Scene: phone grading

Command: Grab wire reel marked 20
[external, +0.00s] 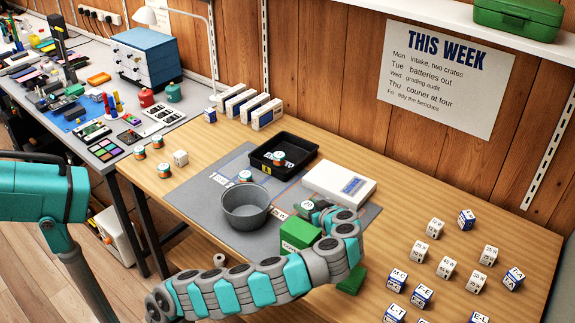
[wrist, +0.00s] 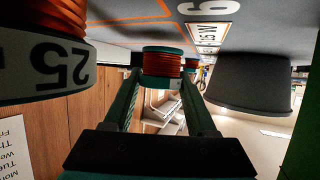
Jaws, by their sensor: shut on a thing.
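My gripper (external: 318,208) is low over the grey mat (external: 207,195), right of the grey bowl (external: 246,207). In the wrist view, my gripper's fingers (wrist: 160,82) are shut on a wire reel (wrist: 162,62) with orange wire and teal flanges. Its number is not readable there. In the external view a white-topped reel (external: 307,205) shows at my gripper, its marking too small to read surely. Another reel marked 25 (wrist: 45,70) stands close at the left of the wrist view, apart from the fingers. I cannot tell whether the held reel touches the mat.
The black tray (external: 258,167) holds a reel, and another reel (external: 245,176) is in front of it. A white scale (external: 338,183) stands behind my gripper, a green box (external: 301,240) in front. Several labelled cubes (external: 448,266) are at the right.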

